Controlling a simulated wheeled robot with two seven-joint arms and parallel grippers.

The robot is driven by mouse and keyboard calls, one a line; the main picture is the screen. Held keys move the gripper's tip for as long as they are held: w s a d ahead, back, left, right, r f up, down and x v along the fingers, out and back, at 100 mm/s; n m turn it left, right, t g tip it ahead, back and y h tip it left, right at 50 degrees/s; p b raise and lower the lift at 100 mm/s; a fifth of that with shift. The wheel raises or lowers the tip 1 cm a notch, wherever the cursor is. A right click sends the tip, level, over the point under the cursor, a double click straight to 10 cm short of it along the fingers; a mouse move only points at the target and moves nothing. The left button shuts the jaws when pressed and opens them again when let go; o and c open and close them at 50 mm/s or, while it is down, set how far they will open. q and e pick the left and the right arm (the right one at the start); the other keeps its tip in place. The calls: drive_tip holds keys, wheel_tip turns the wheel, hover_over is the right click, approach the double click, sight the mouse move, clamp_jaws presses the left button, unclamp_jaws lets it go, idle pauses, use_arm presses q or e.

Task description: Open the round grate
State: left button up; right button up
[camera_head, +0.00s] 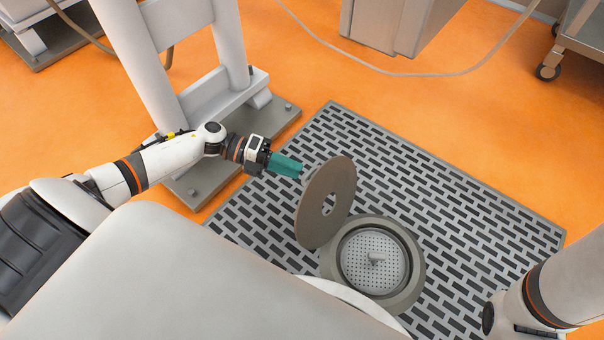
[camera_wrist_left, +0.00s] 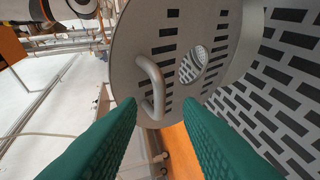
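The round grate (camera_head: 318,222) is a grey-brown disc with a hole. It stands tilted up steeply at the left edge of the round drain (camera_head: 412,279), leaving the drain uncovered. In the left wrist view the grate (camera_wrist_left: 215,25) shows slots, a round hole and a curved handle (camera_wrist_left: 155,78). My left gripper (camera_head: 298,171) has teal fingers and is beside the grate's left face. In the wrist view its fingers (camera_wrist_left: 160,106) are apart, with the lower handle end seen between and beyond the tips; contact is not clear. The handle is hidden in the head view. My right gripper is out of view.
Inside the drain is a perforated strainer (camera_head: 361,272) with a small knob. A slotted floor grating (camera_head: 470,215) surrounds it. A white frame on a grey base plate (camera_head: 201,183) stands close to my left arm. A steel cabinet (camera_head: 385,25) is at the back.

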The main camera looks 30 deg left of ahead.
use_arm(q)
drive_tip(key=b+x, duration=0.1)
drive_tip(key=x, duration=0.2)
drive_tip(key=shift+w+d, duration=0.1)
drive_tip(key=shift+d, duration=0.1)
clamp_jaws()
